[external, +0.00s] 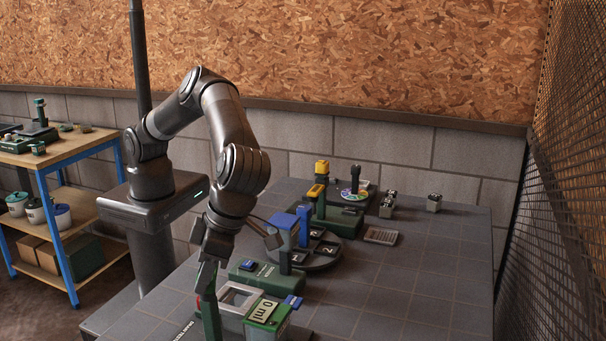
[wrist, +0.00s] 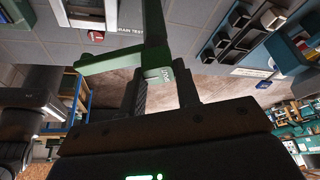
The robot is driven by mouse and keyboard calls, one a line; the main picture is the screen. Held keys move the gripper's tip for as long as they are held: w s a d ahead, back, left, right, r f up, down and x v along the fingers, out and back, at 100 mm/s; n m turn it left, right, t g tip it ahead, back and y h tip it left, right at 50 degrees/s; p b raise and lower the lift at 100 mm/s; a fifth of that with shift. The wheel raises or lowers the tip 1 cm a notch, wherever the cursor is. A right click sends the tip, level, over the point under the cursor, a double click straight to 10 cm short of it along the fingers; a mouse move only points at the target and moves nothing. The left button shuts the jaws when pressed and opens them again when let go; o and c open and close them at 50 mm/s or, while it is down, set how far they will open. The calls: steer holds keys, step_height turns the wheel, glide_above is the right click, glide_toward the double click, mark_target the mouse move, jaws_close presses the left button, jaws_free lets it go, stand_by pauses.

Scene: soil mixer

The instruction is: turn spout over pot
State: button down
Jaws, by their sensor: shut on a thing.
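In the external view, my gripper (external: 207,277) is low at the near left of the table, over a green post (external: 211,320). A pale square frame (external: 236,297) stands just right of the post. I cannot make out a pot clearly; the spout's outlet is not clear either.
A green box with a "0 ml" display (external: 266,312) stands right of the frame. Behind are a flat green box (external: 262,274), a round dark turntable (external: 318,258) and a green block with yellow parts (external: 338,222). The table's right side (external: 430,280) is free. A shelf (external: 60,150) stands left.

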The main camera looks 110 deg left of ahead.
steer(key=m+y, duration=0.1)
steer(key=m, duration=0.3)
steer(key=shift+m+y, duration=0.4)
steer(key=shift+w, duration=0.1)
stand_by(0.3)
steer(key=c, duration=1.1)
jaws_free()
steer(key=shift+o, duration=0.2)
steer(key=shift+r, duration=0.55)
steer(key=r, duration=0.3)
steer(key=shift+s+d+r, duration=0.1)
steer(key=shift+s+r, duration=0.15)
steer(key=shift+s, duration=0.1)
steer(key=s+d+r, duration=0.3)
steer(key=s+r, duration=0.3)
steer(key=s, duration=0.4)
steer(key=shift+s+d+r, duration=0.2)
steer(key=shift+d+r, duration=0.05)
steer(key=shift+d, duration=0.15)
